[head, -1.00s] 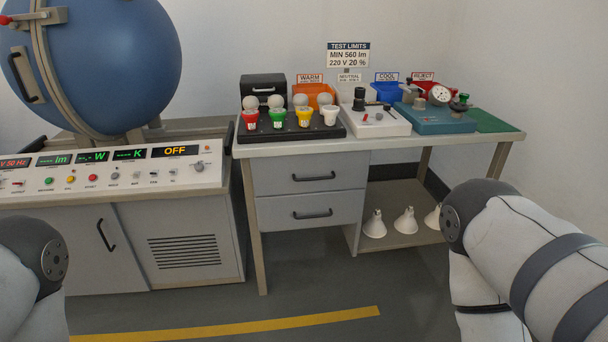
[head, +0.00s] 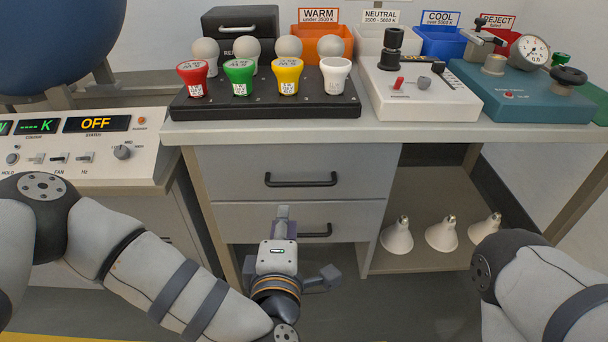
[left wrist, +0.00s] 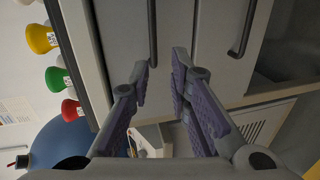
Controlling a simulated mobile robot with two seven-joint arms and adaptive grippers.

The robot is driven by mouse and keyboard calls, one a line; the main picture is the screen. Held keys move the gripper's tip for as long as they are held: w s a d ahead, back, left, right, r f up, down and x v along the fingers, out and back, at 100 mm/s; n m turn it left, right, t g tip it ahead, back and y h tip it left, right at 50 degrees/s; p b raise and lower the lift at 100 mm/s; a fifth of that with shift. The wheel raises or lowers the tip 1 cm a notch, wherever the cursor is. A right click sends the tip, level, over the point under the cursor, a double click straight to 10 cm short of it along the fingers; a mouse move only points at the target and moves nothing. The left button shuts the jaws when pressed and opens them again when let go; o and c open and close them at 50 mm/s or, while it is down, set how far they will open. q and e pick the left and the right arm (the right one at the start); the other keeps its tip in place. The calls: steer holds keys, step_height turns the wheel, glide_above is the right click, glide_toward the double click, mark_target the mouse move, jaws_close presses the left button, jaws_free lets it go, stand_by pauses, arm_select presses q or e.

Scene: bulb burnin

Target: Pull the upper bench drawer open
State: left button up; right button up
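The upper bench drawer (head: 235,180) is grey, closed, and has a dark bar handle (head: 301,180). My left gripper (head: 283,214) is in front of the drawers; in the head view its fingertips appear just below the upper handle. In the left wrist view, which is turned sideways, the left gripper (left wrist: 160,70) has its two fingers apart with nothing between them. The upper handle (left wrist: 152,35) lies beyond the gap between the tips, apart from them. My right gripper is out of view; only part of the right arm shows.
The lower drawer (head: 240,226) is closed, its handle (head: 315,231) partly behind my left gripper. A black bulb rack (head: 265,108) stands on the bench top (head: 400,131) above. White reflector bulbs (head: 397,236) stand on the shelf to the right.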

mark_target(284, 186)
arm_select(q)
steer(key=x, duration=0.4)
steer(key=b+x, duration=0.1)
steer(key=x, duration=0.3)
steer(key=r+x, duration=0.1)
steer(key=x, duration=0.3)
steer(key=shift+w+a+b, duration=0.15)
steer(key=shift+a+b, duration=0.15)
jaws_close()
